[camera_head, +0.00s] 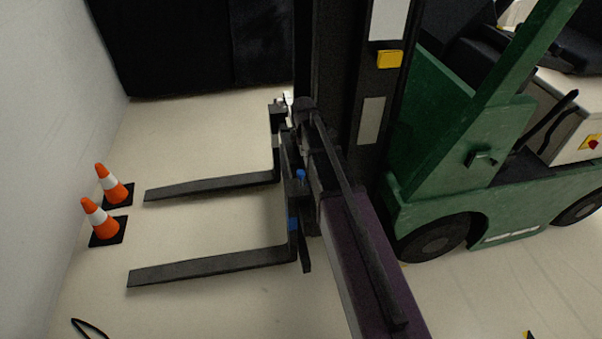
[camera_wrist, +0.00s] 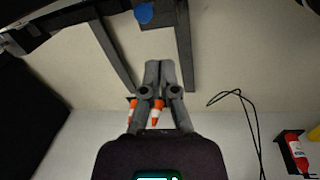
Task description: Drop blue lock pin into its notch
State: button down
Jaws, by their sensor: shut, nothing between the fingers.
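The blue lock pin shows as a small round blue head (camera_head: 301,175) at the fork carriage in the head view. A second blue patch (camera_head: 293,224) lies lower, by the near fork; I cannot tell whether it belongs to the pin. In the wrist view, a round blue head (camera_wrist: 143,13) is at the top edge, beyond the fingertips and apart from them. My gripper (camera_wrist: 159,64) is shut and empty, with its fingers together. I cannot make out the fingers in the head view. The pin's notch and shaft cannot be made out.
A green forklift (camera_head: 440,190) with a dark mast stands at the right. Its far fork (camera_head: 210,186) and near fork (camera_head: 205,266) reach left over the pale floor. Two orange cones (camera_head: 112,185) (camera_head: 100,220) stand by the wall. A red extinguisher (camera_wrist: 296,150) shows in the wrist view.

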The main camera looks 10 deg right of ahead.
aim_at(301, 172)
jog(key=w+n, duration=0.2)
jog(key=shift+w+f, duration=0.35)
jog(key=shift+w, duration=0.05)
jog(key=shift+f+b, duration=0.2)
jog(key=shift+b, duration=0.2)
jog(key=w+f+b, duration=0.1)
jog(key=f+b, duration=0.8)
jog(key=w+f+b, duration=0.1)
jog(key=f+b, duration=0.3)
jog(key=shift+w+d+f, duration=0.2)
jog(key=shift+w, duration=0.1)
dwell(0.3)
dwell(0.4)
